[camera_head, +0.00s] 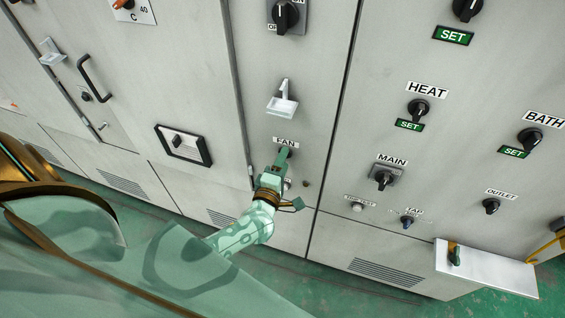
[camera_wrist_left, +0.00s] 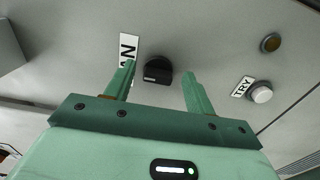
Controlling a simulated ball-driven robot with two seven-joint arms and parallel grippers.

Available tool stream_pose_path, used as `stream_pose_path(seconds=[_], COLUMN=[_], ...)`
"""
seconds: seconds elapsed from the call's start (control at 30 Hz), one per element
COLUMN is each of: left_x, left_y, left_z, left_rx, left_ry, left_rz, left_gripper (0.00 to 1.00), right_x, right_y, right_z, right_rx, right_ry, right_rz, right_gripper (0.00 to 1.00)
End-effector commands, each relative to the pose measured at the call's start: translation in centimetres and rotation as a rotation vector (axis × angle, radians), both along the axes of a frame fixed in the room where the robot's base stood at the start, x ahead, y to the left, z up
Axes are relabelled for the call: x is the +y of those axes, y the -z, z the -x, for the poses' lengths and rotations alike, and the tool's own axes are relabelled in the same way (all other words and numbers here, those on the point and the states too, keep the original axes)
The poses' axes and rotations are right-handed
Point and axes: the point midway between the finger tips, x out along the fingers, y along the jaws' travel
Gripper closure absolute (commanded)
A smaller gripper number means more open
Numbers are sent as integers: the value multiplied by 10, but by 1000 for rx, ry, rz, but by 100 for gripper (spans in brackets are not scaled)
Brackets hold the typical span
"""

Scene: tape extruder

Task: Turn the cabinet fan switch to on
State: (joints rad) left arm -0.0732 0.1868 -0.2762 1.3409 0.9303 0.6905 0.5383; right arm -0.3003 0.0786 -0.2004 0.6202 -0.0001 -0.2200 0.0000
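The fan switch is a black knob (camera_wrist_left: 157,72) on the grey cabinet front, beside a white label partly cut off by a finger in the left wrist view. In the head view the FAN label (camera_head: 285,142) shows just above my left gripper (camera_head: 283,160), which mostly hides the knob. In the left wrist view my left gripper (camera_wrist_left: 159,69) is open, one finger on each side of the knob. Gaps show between knob and fingers; I cannot tell how far the fingertips are from the panel. My right gripper is not in view.
A white TRY button (camera_wrist_left: 262,94) and a brownish round fitting (camera_wrist_left: 270,43) sit right of the knob. A white bracket (camera_head: 283,104) juts out above the FAN label. HEAT (camera_head: 418,109) and MAIN (camera_head: 383,179) knobs are on the panel to the right.

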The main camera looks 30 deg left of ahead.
Motion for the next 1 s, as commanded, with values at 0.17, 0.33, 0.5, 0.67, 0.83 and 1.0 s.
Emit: stream_pose_path(seconds=[0.17,0.33,0.5,0.67,0.83,1.0], left_x=[0,-3,-12,-23,-32,-37], left_y=[-1,0,-1,0,0,0], left_z=[0,14,54,98,134,154], left_rx=[-2,0,2,3,2,1], left_ry=[-1,-1,0,0,-1,0], left_rz=[0,0,0,2,1,0], left_gripper=[45,45,45,45,45,45], right_x=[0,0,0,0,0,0], right_y=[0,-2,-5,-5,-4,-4], right_z=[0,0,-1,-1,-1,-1], right_rx=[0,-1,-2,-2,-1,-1], right_ry=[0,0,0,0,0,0], right_rz=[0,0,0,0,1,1], right_gripper=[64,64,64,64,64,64])
